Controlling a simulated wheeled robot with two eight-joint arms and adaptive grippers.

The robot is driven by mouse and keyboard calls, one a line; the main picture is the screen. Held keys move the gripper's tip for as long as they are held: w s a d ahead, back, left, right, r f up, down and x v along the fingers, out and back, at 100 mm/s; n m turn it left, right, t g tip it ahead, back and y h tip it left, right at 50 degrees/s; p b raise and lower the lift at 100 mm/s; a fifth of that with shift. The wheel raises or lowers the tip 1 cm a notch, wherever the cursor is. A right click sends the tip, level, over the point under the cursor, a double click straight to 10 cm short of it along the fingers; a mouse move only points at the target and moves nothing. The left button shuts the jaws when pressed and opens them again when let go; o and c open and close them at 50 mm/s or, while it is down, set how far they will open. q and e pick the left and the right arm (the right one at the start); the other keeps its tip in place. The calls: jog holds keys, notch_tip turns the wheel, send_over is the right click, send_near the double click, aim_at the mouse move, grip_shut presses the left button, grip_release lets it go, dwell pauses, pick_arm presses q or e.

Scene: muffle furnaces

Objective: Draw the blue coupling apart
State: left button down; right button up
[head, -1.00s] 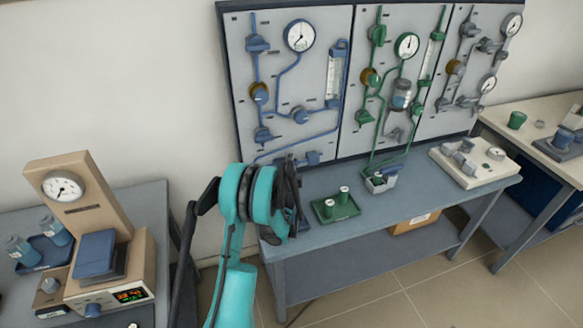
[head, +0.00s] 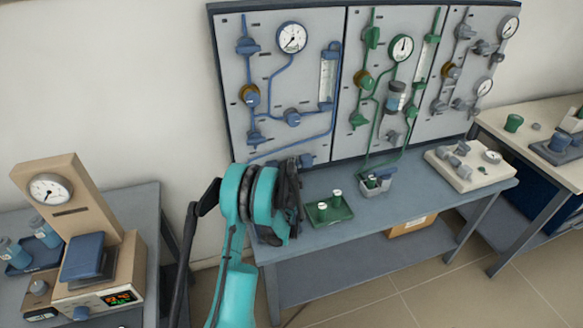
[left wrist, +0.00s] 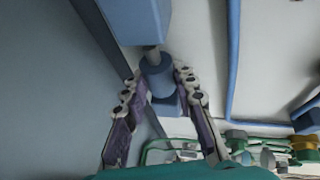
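The blue coupling (head: 306,161) is at the low end of the blue line on the left wall panel. In the left wrist view a blue cylinder (left wrist: 157,76) on a short grey stem, with a blue block below it, lies between my left fingertips. My left gripper (left wrist: 161,80) has one finger on each side of the cylinder, spread apart and very close to it; any contact is unclear. In the head view the left gripper (head: 290,185) is dark and partly hidden behind my teal arm. My right gripper is not in view.
A beige furnace (head: 95,265) stands on the left table. The floor in front of the bench looks clear.

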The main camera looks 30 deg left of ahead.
pick_arm(q)
jog(key=c, duration=1.2)
grip_release()
jog(key=shift+w+d, duration=0.15)
jog(key=shift+d, duration=0.1)
jog(key=shift+a, duration=0.1)
jog(key=v, duration=1.2)
jog(key=shift+f, duration=0.1)
